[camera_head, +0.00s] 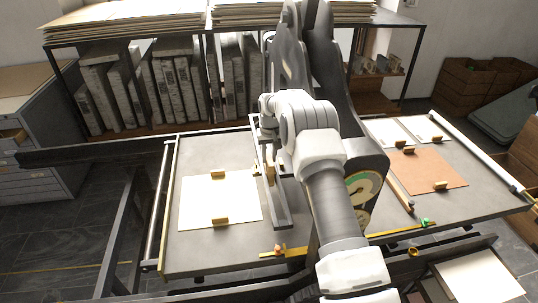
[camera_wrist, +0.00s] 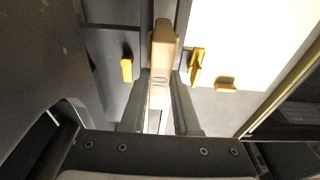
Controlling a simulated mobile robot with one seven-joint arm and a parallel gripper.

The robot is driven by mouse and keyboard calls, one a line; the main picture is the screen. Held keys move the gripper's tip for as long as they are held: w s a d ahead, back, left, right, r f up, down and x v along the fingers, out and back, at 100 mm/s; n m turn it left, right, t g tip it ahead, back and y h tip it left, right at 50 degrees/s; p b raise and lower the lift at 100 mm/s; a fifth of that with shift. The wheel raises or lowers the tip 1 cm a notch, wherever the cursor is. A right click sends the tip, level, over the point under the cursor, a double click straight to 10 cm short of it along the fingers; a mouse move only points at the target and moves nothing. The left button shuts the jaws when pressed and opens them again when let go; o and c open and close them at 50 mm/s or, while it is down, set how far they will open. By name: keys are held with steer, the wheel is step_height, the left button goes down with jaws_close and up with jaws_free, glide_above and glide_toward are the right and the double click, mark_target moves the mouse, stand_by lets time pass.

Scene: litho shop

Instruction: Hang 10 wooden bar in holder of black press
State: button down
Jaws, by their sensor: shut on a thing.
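My gripper (camera_wrist: 162,78) is shut on a pale wooden bar (camera_wrist: 164,46) in the wrist view. The bar points away from the fingers, above the press bed and beside a dark rail. In the head view my arm hides most of the gripper and I cannot make out the held bar clearly. The black press (camera_head: 318,55) stands at the centre, with its tall frame partly behind my arm and a round dial (camera_head: 361,190) on its side. I cannot tell which part is the holder, or whether the bar touches it.
A cream sheet (camera_head: 198,200) with brass blocks (camera_head: 218,174) lies on the left bed. A brown sheet (camera_head: 428,168) and a wooden-handled tool (camera_head: 398,192) lie on the right bed. A dark bar frame (camera_head: 282,205) stands beside my arm. Shelves (camera_head: 150,133) hold stones behind.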

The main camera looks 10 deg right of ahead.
steer(key=shift+f, duration=0.3)
steer(key=c, duration=0.6)
jaws_free()
steer(key=shift+o, duration=0.2)
step_height(320, 180, up, 17)
steer(key=s, duration=0.2)
steer(key=shift+s+r, duration=0.15)
steer(key=shift+s, duration=0.15)
